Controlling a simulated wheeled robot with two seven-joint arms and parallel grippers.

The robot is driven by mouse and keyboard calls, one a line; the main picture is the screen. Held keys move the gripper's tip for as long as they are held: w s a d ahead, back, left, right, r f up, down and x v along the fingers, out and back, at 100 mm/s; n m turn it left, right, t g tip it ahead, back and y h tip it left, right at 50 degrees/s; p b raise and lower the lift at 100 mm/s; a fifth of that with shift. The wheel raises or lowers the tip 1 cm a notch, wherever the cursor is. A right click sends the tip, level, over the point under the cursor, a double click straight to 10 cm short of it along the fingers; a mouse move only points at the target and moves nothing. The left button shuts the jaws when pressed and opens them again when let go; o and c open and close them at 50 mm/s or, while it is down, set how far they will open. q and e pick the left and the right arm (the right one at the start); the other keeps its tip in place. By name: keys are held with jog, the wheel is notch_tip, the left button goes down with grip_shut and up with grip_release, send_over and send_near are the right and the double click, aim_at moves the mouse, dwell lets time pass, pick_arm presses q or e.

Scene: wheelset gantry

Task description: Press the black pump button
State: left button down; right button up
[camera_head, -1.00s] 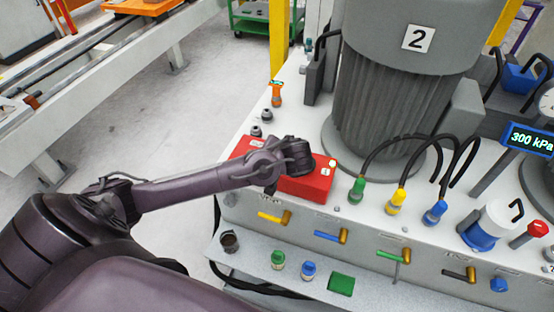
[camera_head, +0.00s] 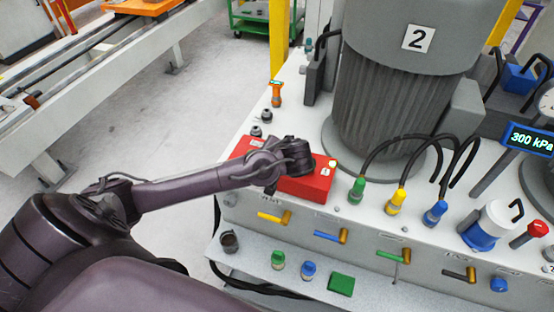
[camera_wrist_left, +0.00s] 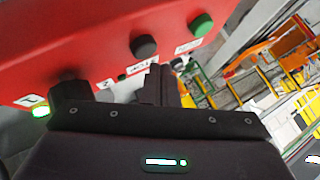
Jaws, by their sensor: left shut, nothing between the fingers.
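The red control box (camera_head: 310,186) sits on the pump unit's white top, partly covered by my left arm. In the left wrist view the box (camera_wrist_left: 80,35) fills the upper left, with a round black button (camera_wrist_left: 143,46) and a green button (camera_wrist_left: 202,24) on its face. My left gripper (camera_wrist_left: 162,82) is shut and empty, its tips just below the black button in that view; I cannot tell whether they touch the box. In the head view my left wrist (camera_head: 285,160) hides the black button. My right gripper is not in view.
The grey motor marked 2 (camera_head: 385,100) stands behind the box. Green (camera_head: 357,190), yellow (camera_head: 396,201) and blue (camera_head: 434,214) hose fittings are to its right. Coloured valve handles line the front, above a shelf (camera_head: 250,268) with small items. An orange-topped fitting (camera_head: 276,92) stands behind left.

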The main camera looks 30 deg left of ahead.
pick_arm(q)
jog(key=shift+f+b, duration=0.35)
jog(key=shift+f, duration=0.05)
jog(key=shift+f+b, duration=0.35)
jog(key=shift+f, duration=0.15)
dwell(0.7)
dwell(0.3)
jog(key=shift+r+p, duration=0.8)
jog(key=shift+r, duration=0.1)
notch_tip(320, 180, up, 5)
jog(key=p, duration=0.4)
jog(key=shift+r+p, duration=0.1)
jog(key=shift+p, duration=0.2)
dwell(0.3)
